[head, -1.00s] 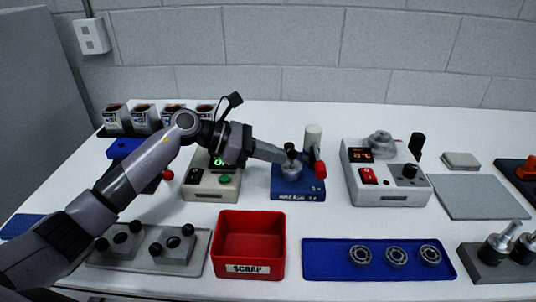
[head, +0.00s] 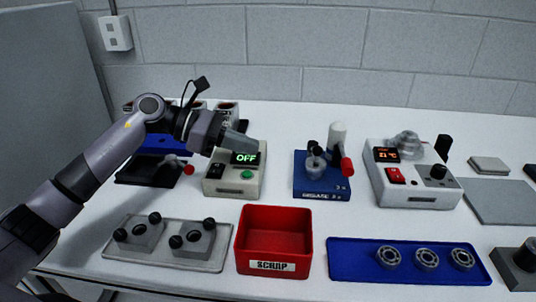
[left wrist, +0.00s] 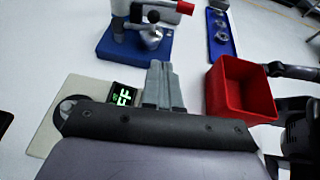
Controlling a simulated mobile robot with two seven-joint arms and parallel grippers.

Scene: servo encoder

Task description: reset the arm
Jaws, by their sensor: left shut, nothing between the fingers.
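My left gripper (head: 243,142) is shut and empty. In the head view it reaches in from the left and hangs over the back of the cream box (head: 233,185) with the green "OFF" display (head: 245,158). In the left wrist view the closed fingers (left wrist: 160,84) point toward the blue-based press (left wrist: 130,43), with a gap between. In the head view the blue press (head: 321,180), with its red-tipped lever (head: 346,166), stands to the right of the fingers, apart from them. My right gripper is not seen in the head view.
A red scrap bin (head: 272,222) stands at the front middle. A blue tray (head: 350,262) with three bearings is to its right, a grey plate (head: 140,258) with two fixtures to its left.

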